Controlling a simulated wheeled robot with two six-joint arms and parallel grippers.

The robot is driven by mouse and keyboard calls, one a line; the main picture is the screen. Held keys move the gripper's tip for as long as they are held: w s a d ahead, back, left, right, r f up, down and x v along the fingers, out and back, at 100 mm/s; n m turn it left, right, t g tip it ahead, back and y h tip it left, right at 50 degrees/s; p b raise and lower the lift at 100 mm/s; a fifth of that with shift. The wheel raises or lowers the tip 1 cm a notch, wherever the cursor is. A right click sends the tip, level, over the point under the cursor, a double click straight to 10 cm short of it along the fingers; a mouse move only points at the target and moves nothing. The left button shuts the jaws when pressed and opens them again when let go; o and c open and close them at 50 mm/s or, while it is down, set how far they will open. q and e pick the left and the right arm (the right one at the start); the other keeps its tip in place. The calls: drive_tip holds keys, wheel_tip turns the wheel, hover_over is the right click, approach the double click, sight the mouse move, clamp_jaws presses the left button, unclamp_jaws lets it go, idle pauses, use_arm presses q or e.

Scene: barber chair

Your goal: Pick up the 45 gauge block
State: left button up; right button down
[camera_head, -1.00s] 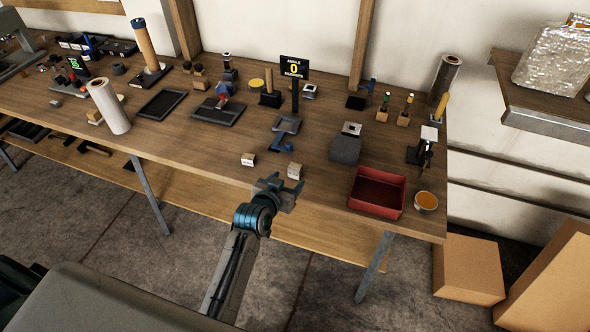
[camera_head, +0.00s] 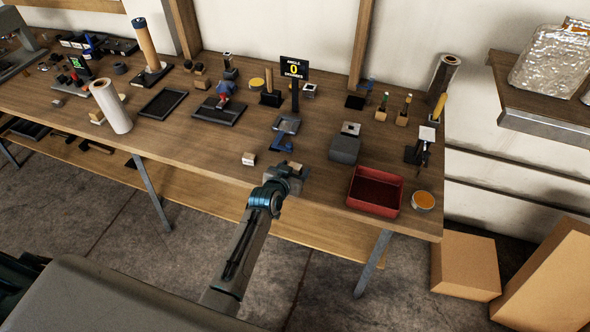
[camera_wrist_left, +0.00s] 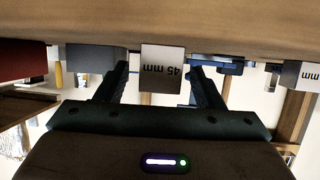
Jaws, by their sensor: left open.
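The 45 gauge block (camera_wrist_left: 163,66) is a pale block marked "45 mm", seen upside down in the left wrist view. In the head view it (camera_head: 295,166) sits near the front edge of the bench, partly hidden by my left gripper (camera_head: 291,171). That gripper is open, and in the wrist view its fingers stand on either side of the block, with gaps visible. Whether the fingers reach fully around it I cannot tell. A second pale block (camera_head: 249,158) sits to the left, its label only partly readable in the wrist view (camera_wrist_left: 301,75). My right gripper is out of view.
A blue tool (camera_head: 281,142) lies just behind the block. A dark grey block (camera_head: 344,149) and a red tray (camera_head: 375,192) stand to the right. An angle display (camera_head: 294,68) reading 0 stands behind. Bare wood lies left of the second block.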

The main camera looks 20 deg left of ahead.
use_arm(q)
drive_tip(key=c, duration=1.1)
